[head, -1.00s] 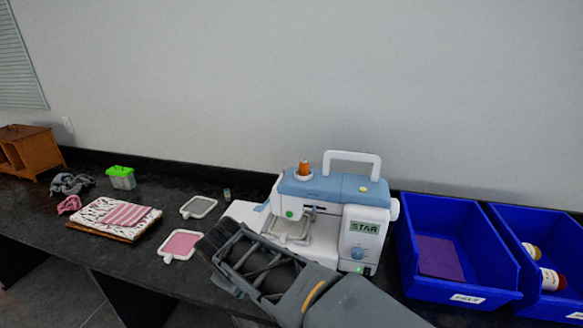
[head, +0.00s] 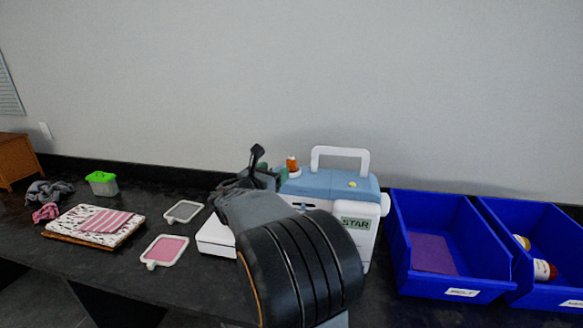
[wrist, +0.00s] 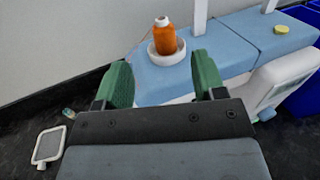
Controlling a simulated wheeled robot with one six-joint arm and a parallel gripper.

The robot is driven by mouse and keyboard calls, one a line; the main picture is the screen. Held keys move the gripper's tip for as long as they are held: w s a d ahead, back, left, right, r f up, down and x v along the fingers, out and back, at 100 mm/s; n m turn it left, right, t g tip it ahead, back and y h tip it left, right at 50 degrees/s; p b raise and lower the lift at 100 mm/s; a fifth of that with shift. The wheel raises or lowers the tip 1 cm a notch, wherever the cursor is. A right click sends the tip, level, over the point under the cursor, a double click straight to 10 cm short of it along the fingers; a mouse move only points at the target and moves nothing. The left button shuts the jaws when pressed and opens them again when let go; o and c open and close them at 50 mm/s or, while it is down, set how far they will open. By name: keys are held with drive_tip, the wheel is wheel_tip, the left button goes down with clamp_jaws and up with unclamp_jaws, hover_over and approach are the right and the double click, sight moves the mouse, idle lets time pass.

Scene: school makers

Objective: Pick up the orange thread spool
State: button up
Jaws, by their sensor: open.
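The orange thread spool (head: 292,164) stands upright on the top left of the blue and white sewing machine (head: 334,184). In the wrist view the spool (wrist: 165,38) sits in a round white holder (wrist: 166,57), with a thin thread running from it. My gripper (wrist: 160,80) is open and empty, its two green fingers apart. The spool shows beyond the fingertips and between them, not touched. In the head view my gripper (head: 268,168) is just left of the spool, and my arm hides much of the machine's front.
The machine's white handle (head: 340,153) rises right of the spool. Blue bins (head: 448,245) stand to the right; one holds a purple sheet. Left on the dark counter are small framed screens (head: 164,251), folded cloth (head: 104,222) and a green-lidded box (head: 102,182). A wall stands behind.

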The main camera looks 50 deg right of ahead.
sight(290, 160)
drive_tip(key=x, duration=0.4)
drive_tip(key=shift+d, duration=0.4)
drive_tip(key=shift+p+x, duration=0.9)
drive_tip(key=shift+x, duration=1.7)
drive_tip(key=shift+s+r, duration=0.1)
drive_tip(key=c, duration=1)
